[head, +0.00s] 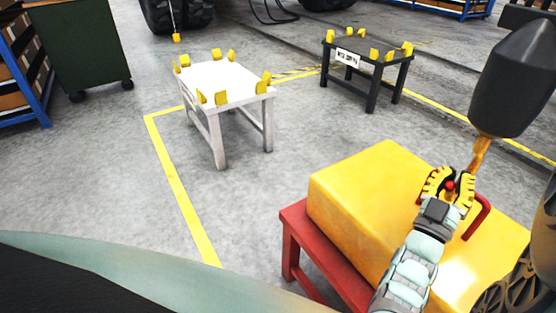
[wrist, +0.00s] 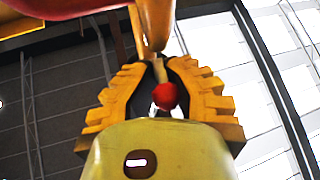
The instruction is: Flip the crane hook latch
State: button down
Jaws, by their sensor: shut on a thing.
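The orange crane hook (head: 480,153) hangs under a dark hook block (head: 514,82) at the right of the head view. Its lower end is hidden by my gripper (head: 449,178). The latch's red knob (head: 450,187) sits between my gripper's yellow-and-black fingers. In the wrist view, my gripper (wrist: 159,66) is shut on the latch, with the red knob (wrist: 165,96) between the fingers and the hook (wrist: 156,22) above. A red lifting bar (head: 481,219) stands on the yellow casting (head: 375,190), just right of the gripper. I cannot tell whether the hook passes through it.
The casting rests on a red stand (head: 292,232). A white table (head: 218,82) and a dark table (head: 367,62), both with yellow corner blocks, stand farther back. A green cabinet (head: 78,48) is at the left. Grey floor with yellow lines lies open between them.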

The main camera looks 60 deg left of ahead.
jog(key=shift+w+f+y, duration=0.15)
jog(key=shift+f+y, duration=0.05)
jog(key=shift+y, duration=0.1)
jog(key=c, duration=0.9)
grip_release()
jog(key=shift+r, duration=0.1)
jog(key=shift+s+d+f, duration=0.15)
jog(key=shift+s+f, duration=0.25)
jog(key=shift+s, duration=0.1)
jog(key=s+d, duration=0.1)
jog(key=s, duration=0.3)
jog(key=s+d, duration=0.1)
jog(key=s, duration=0.2)
jog(key=s+d, duration=0.1)
jog(key=s, duration=0.3)
jog(key=shift+s+d, duration=0.3)
